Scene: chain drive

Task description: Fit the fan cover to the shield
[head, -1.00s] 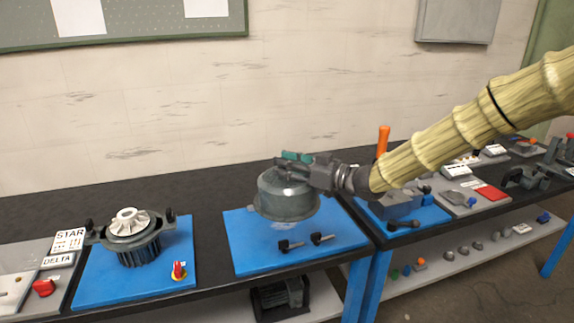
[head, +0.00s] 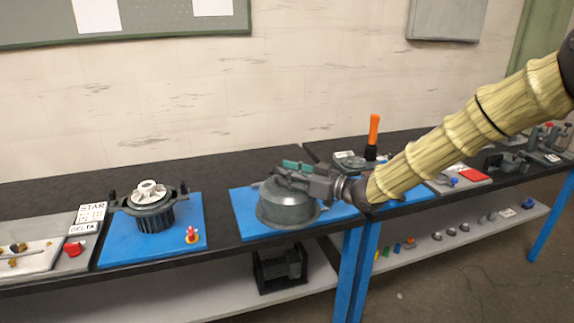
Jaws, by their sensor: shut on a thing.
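The fan cover (head: 287,212) is a grey metal dome with a wide rim. My gripper (head: 284,178) is shut on its top and holds it upright over the front of the middle blue mat, seemingly in the air. The shield (head: 178,197) is the dark flange on a finned motor body (head: 155,217) at the left. It has a black upright post at each side, and a pale fan wheel (head: 149,190) sits on it, uncovered. My gripper and the cover are well to the right of the shield.
The motor stands on the left blue mat (head: 120,250) beside a small red-and-yellow knob (head: 192,235). STAR and DELTA signs (head: 91,213) lie to its left. An orange-handled tool (head: 373,135) stands behind my arm. Open bench (head: 215,178) lies between the two mats.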

